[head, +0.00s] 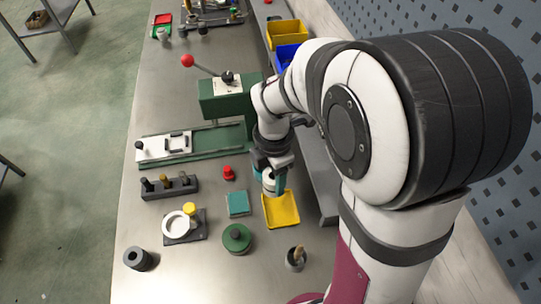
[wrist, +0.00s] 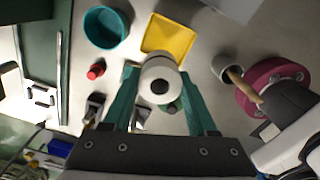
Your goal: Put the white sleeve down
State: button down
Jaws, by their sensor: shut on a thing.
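My gripper (head: 269,178) is shut on the white sleeve (head: 268,186), just behind the yellow tray (head: 283,211) in the head view. In the wrist view the sleeve (wrist: 150,70) sits between my teal fingers, its end with a dark round hole facing the camera. Its far end is hidden. The yellow tray (wrist: 170,36) shows empty beyond it. I cannot tell the sleeve's exact height above the bench.
A teal container (head: 237,203) and a small red piece (head: 229,173) lie left of the tray. A green round piece (head: 237,238) and a grey cup (head: 295,260) stand in front. A green press (head: 225,100) stands behind.

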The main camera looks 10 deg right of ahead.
jog(key=d+f, duration=0.1)
jog(key=s+d+f, duration=0.1)
jog(key=shift+f, duration=0.35)
send_over(280, 210)
notch_tip(280, 210, down, 8)
jog(key=shift+r, duration=0.1)
jog(key=shift+f, duration=0.2)
jog(key=shift+c, duration=1)
grip_release()
